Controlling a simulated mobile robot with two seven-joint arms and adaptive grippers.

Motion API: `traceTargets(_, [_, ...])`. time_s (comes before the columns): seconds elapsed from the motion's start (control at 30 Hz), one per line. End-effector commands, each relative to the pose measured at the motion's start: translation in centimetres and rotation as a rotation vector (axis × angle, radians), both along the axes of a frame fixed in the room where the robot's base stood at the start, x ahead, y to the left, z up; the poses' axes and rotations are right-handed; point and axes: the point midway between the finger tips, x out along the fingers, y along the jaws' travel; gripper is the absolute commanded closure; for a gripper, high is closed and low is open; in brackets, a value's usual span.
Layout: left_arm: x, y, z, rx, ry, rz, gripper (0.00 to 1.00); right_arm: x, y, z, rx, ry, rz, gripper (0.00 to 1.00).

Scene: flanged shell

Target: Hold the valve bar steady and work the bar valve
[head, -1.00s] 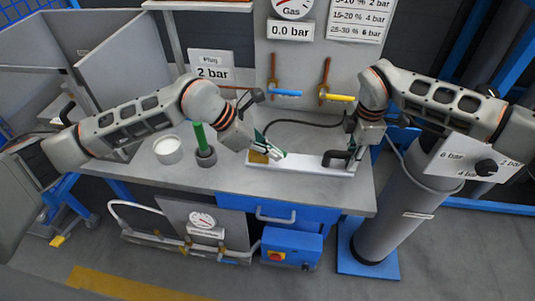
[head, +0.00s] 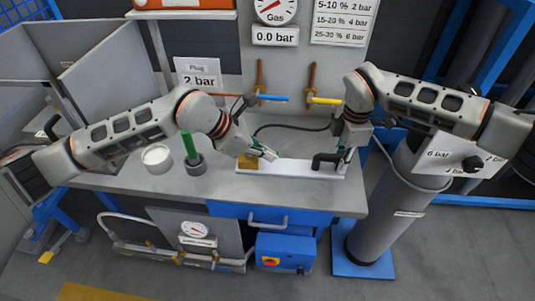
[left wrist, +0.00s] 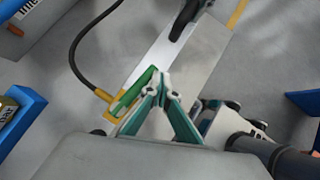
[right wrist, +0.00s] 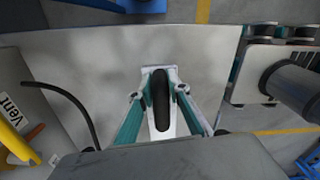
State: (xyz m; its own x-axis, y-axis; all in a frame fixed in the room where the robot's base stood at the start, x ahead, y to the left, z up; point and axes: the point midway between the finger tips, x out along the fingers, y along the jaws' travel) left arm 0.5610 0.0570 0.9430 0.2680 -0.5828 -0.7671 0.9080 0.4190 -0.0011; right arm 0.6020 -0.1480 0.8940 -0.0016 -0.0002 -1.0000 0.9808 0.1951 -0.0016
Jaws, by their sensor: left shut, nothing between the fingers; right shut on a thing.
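The white valve bar (head: 293,170) lies on the grey bench, with a brass block (head: 247,162) at its left end and a black handle (head: 324,160) near its right end. In the left wrist view, a green lever (left wrist: 136,92) sits by the brass fitting (left wrist: 118,103). My left gripper (head: 272,155) is over the bar's left part; its fingertips (left wrist: 162,84) meet, empty, just beside the green lever. My right gripper (head: 341,162) is at the black handle. In the right wrist view its fingers (right wrist: 161,95) stand on both sides of the handle (right wrist: 161,102), shut on it.
A white round container (head: 157,158) and a grey cup (head: 195,164) with an upright green rod (head: 188,146) stand on the bench at left. A black hose (head: 290,127) curves behind the bar. Blue (head: 275,99) and yellow (head: 325,101) levers are on the back panel. A grey cylinder (head: 390,215) stands at right.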

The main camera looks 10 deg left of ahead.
Motion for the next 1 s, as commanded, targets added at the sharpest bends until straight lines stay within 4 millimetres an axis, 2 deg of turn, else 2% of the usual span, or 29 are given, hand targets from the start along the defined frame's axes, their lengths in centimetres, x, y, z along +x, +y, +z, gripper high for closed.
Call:
traceTargets(0.67, [-0.4,0.0,0.0,0.0,0.001,0.003,1.0,-0.1,0.0,-0.2,-0.001,0.002,0.002,1.0])
traceTargets(0.77, [-1.3,0.1,0.2,-0.001,0.001,0.002,1.0,-0.1,0.0,-0.2,-0.001,0.002,0.002,1.0])
traceTargets(0.93, [-4.3,0.4,0.7,0.0,-0.001,0.001,1.0,-0.1,0.0,-0.2,-0.001,0.002,0.002,1.0])
traceTargets(1.0, [-5.2,0.4,2.3,-0.001,-0.005,0.0,1.0,-0.1,0.0,-0.2,-0.001,0.002,0.002,1.0])
